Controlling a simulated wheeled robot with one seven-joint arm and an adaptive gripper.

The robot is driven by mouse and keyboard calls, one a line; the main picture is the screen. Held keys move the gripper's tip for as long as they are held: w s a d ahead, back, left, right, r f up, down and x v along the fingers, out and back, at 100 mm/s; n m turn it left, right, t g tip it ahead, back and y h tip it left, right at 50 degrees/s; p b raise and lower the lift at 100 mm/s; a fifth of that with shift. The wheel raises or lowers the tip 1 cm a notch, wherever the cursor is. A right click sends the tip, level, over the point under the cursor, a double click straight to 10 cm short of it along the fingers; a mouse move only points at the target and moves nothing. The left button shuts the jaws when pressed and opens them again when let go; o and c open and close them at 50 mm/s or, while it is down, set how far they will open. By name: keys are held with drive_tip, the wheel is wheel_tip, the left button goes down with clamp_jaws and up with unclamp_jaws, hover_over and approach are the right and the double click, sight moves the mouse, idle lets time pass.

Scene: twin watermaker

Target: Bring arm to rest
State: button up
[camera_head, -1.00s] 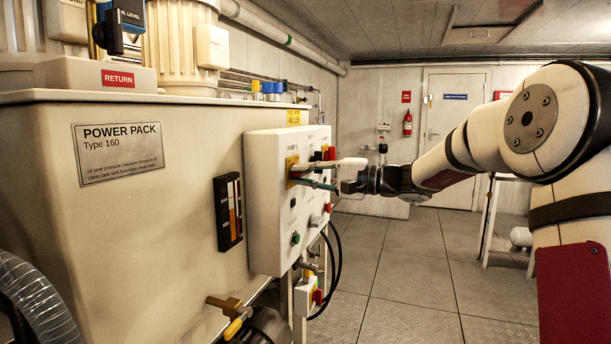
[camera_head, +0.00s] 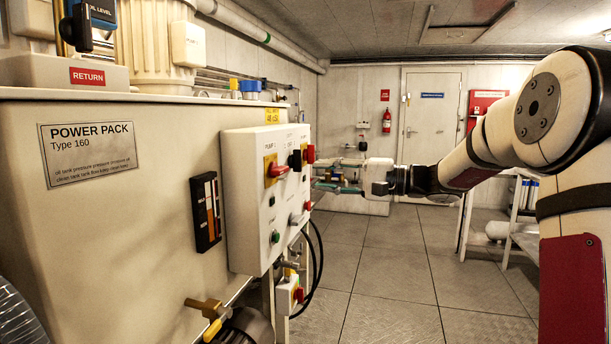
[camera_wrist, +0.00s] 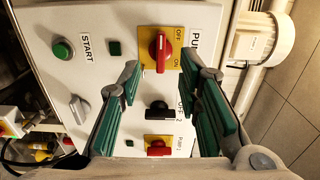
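My gripper (camera_head: 326,176) is in the middle of the head view, a little to the right of the white control box (camera_head: 243,190). Its green-padded fingers are spread apart with nothing between them. In the wrist view, my gripper (camera_wrist: 160,78) is also open and faces the control panel (camera_wrist: 80,20). A red rotary switch on a yellow plate (camera_wrist: 161,50) shows beyond the fingertips, apart from them. My arm reaches in from the right of the head view, roughly level at the wrist.
The power pack tank (camera_head: 110,220) fills the left. A brass valve with a yellow handle (camera_head: 212,325) sticks out low, and a black cable (camera_head: 318,265) hangs below the box. A white rack (camera_head: 515,215) stands at right. Tiled floor (camera_head: 390,270) between is clear.

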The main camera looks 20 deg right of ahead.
drive_tip(key=shift+v, duration=0.95)
